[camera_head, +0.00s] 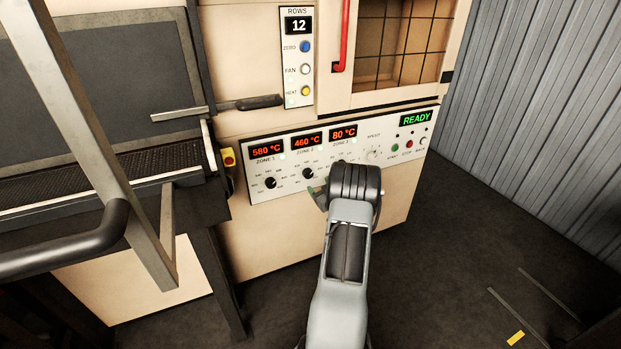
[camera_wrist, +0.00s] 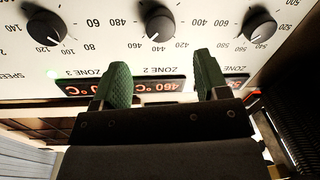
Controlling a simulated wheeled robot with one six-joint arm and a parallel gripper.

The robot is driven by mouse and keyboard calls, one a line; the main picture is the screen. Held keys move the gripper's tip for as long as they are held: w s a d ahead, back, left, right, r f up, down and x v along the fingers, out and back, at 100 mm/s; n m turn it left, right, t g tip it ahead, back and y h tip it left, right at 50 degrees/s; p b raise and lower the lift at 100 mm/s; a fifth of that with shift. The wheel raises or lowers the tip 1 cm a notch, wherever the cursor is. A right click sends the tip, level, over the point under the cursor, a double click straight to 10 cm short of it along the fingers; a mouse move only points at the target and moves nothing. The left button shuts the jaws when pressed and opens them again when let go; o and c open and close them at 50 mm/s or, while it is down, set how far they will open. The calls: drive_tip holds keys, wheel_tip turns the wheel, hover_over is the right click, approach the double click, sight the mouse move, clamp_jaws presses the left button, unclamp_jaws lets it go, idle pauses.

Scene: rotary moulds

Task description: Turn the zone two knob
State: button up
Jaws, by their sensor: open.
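The zone two knob (camera_head: 308,173) is a small black dial on the white control panel, below a red display (camera_head: 307,140) reading 460 °C. In the wrist view, which is upside down, the zone two knob (camera_wrist: 158,22) is at top centre with a pale pointer mark. My gripper (camera_wrist: 161,62) is open, its two green fingers apart and pointing toward the panel. The knob lies beyond the fingertips, in line with the gap, and nothing is between the fingers. In the head view a green finger (camera_head: 318,196) shows just below the knob; my wrist hides the rest.
The zone 1 knob (camera_head: 271,182) and the zone 3 knob (camera_wrist: 46,25) flank it. Zone 1 reads 580 °C, zone 3 reads 80 °C. A green READY sign (camera_head: 416,119) is at right. A dark lever (camera_head: 258,102) sticks out above the panel.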

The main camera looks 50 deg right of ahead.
sight(309, 175)
drive_tip(key=x, duration=0.7)
drive_tip(key=shift+w+d+f+b, duration=0.1)
drive_tip(key=shift+w+b, duration=0.15)
drive_tip(key=shift+b, duration=0.05)
drive_tip(key=c, duration=0.9)
drive_tip(key=shift+b, duration=0.3)
drive_tip(key=shift+f+n+b, duration=0.15)
drive_tip(key=shift+n+b, duration=0.45)
drive_tip(key=shift+b, duration=0.1)
drive_tip(key=n+b, duration=0.3)
drive_tip(key=shift+b, duration=0.4)
drive_tip(key=n+b, duration=0.4)
drive_tip(key=shift+g+b, duration=0.3)
drive_tip(key=shift+g, duration=0.1)
drive_tip(key=shift+r+n, duration=0.25)
drive_tip(key=shift+n, duration=0.05)
